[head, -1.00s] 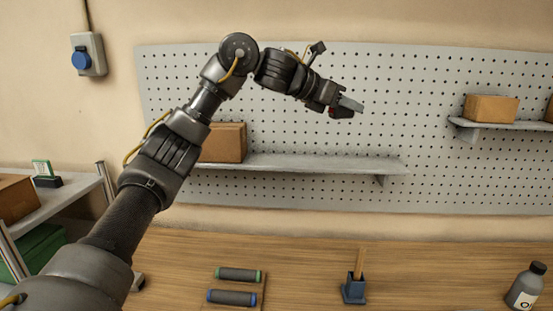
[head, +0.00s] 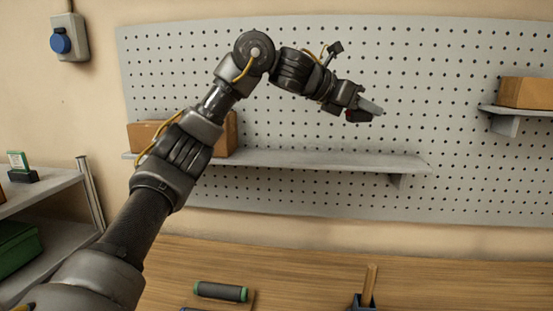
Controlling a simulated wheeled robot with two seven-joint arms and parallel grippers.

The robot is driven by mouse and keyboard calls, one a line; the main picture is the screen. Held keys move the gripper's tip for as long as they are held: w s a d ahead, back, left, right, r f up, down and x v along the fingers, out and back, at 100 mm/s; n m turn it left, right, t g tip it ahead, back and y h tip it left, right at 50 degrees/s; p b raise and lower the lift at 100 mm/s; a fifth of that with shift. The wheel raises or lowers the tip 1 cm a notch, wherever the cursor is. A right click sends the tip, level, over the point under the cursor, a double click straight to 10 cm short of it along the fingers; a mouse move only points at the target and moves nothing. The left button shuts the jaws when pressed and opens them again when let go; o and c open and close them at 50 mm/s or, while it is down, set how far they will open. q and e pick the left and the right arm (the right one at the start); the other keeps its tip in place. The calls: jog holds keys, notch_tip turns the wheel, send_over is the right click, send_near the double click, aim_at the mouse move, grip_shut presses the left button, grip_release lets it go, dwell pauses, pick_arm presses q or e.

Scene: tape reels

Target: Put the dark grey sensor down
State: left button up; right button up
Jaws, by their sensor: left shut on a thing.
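My left gripper (head: 370,107) is raised in front of the pegboard, above the wall shelf, pointing right and slightly down. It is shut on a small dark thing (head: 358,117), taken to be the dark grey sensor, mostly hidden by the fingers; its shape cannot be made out. The held thing appears clear of the shelf and the table. My right gripper is not in view.
A wall shelf (head: 320,161) carries a cardboard box (head: 225,135) on its left; its right part is bare. Another box (head: 530,92) sits on a shelf at right. On the wooden table (head: 290,263) are a green-ended dark roll (head: 220,291) and a holder with a stick (head: 370,285).

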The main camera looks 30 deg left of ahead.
pick_arm(q)
jog(key=w+a+f+p, duration=0.2)
jog(key=a+f+p, duration=0.15)
jog(key=a, duration=0.65)
send_over(313, 160)
jog(key=d, duration=0.1)
jog(key=f, duration=0.4)
jog(key=shift+s+d+f, duration=0.15)
jog(key=shift+d, duration=0.05)
jog(key=shift+a+f+p, duration=0.4)
jog(key=shift+a+f, duration=0.1)
jog(key=shift+f, duration=0.15)
jog(key=f, duration=0.3)
jog(key=shift+w+a+f, duration=0.2)
jog(key=shift+f, duration=0.1)
jog(key=o, duration=1)
jog(key=shift+d, duration=0.1)
jog(key=shift+s+r, duration=0.1)
